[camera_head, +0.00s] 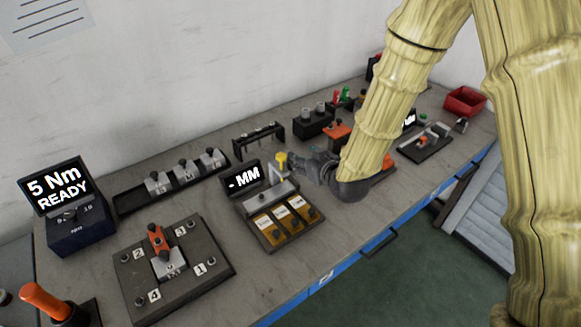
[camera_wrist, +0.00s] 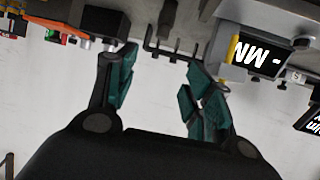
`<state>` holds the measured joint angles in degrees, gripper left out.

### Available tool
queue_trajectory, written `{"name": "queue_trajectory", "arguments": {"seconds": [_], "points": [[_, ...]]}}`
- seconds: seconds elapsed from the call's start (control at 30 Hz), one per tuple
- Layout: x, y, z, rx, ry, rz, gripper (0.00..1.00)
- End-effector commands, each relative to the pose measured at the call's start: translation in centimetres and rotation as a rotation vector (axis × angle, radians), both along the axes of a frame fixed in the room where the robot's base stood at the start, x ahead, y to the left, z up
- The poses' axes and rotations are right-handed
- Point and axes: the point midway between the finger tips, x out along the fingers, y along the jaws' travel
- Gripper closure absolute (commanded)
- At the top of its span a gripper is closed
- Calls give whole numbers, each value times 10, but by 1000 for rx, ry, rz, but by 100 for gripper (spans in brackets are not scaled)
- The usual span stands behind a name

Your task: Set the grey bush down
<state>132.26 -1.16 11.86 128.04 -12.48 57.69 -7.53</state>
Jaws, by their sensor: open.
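My gripper (camera_head: 297,165) is open, with nothing between its fingers that I can make out. It is low over the bench, just right of the gauge with the "- MM" display (camera_head: 245,176). In the wrist view, which is upside down, its two teal fingers (camera_wrist: 162,72) are spread apart. A dark grey cylinder (camera_wrist: 168,16), probably the grey bush, shows beyond the fingertips, between the gauge and a black block, and apart from both fingers. I cannot make it out in the head view, where my gripper may hide it.
The black block (camera_head: 313,124) with grey cylinders and a pronged rack (camera_head: 259,138) stand behind my gripper. The gauge has a yellow upright part (camera_head: 281,161) near my fingers and a tray of labelled compartments (camera_head: 284,220) in front. A numbered fixture plate (camera_head: 196,287) is at left, a red bin (camera_head: 465,101) at right.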

Motion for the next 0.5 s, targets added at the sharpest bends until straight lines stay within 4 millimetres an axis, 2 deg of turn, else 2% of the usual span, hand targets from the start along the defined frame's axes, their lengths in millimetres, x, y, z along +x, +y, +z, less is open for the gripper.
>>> {"name": "queue_trajectory", "arguments": {"seconds": [0.03,0.27,0.5], "points": [[0,1,-12,0,0,1,49],[1,2,-21,0,0,1,49],[24,12,-31,1,-1,1,49]]}}
